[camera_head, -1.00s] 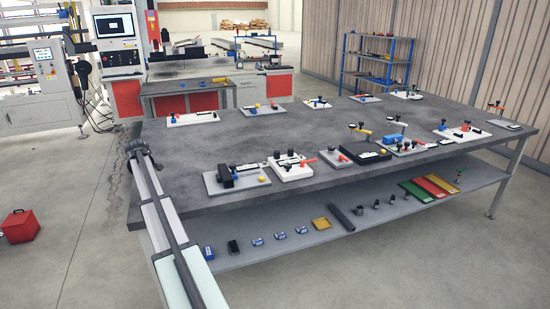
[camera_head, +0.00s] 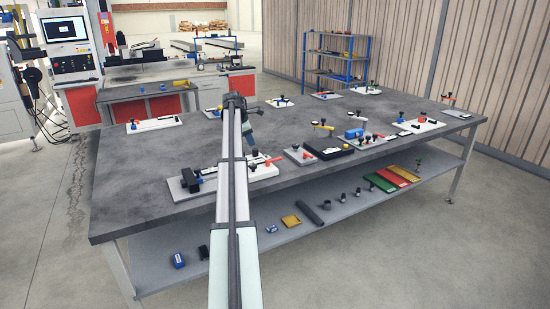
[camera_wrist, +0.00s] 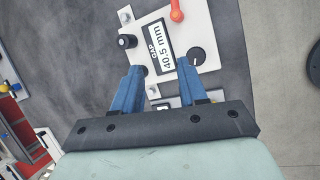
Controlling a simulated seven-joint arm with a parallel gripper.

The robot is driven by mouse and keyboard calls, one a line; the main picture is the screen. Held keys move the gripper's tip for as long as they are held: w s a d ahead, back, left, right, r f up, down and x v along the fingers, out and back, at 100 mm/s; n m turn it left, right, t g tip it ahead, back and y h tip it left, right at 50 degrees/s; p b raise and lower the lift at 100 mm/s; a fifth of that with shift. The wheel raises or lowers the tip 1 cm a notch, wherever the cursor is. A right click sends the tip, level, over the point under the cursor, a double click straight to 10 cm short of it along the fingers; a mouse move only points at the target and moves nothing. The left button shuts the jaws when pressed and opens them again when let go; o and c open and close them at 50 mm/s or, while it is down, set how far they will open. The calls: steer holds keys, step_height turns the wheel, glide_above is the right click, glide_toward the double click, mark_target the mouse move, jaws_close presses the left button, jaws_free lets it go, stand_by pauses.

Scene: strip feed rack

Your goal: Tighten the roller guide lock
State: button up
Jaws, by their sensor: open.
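My gripper (camera_wrist: 158,66) points down over a white fixture plate (camera_wrist: 200,36) in the wrist view; its two blue fingers are apart with nothing held between them. The plate has a gap display (camera_wrist: 160,46) reading 40.5 mm, a round black knob (camera_wrist: 197,54) with a white mark, another black knob (camera_wrist: 127,41) and a red-orange lever (camera_wrist: 177,11) at the top edge. In the head view my gripper (camera_head: 256,146) is above this white plate (camera_head: 265,173), whose red lever (camera_head: 275,160) shows. My arm hides part of the plate. Which part is the roller guide lock is unclear.
The fixture stands on a large grey table (camera_head: 150,185). More fixtures line the back. The left of the tabletop is mostly clear.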

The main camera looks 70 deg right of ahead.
steer(key=s+d+r, duration=0.1)
steer(key=s+d, duration=0.1)
steer(key=s, duration=0.5)
glide_toward(274, 161)
steer(key=shift+g+y, duration=0.3)
steer(key=shift+g, duration=0.1)
steer(key=x, duration=0.2)
steer(key=d+x, duration=0.1)
steer(key=x, duration=0.5)
steer(key=shift+d+r, duration=0.25)
steer(key=shift+d, duration=0.2)
jaws_close()
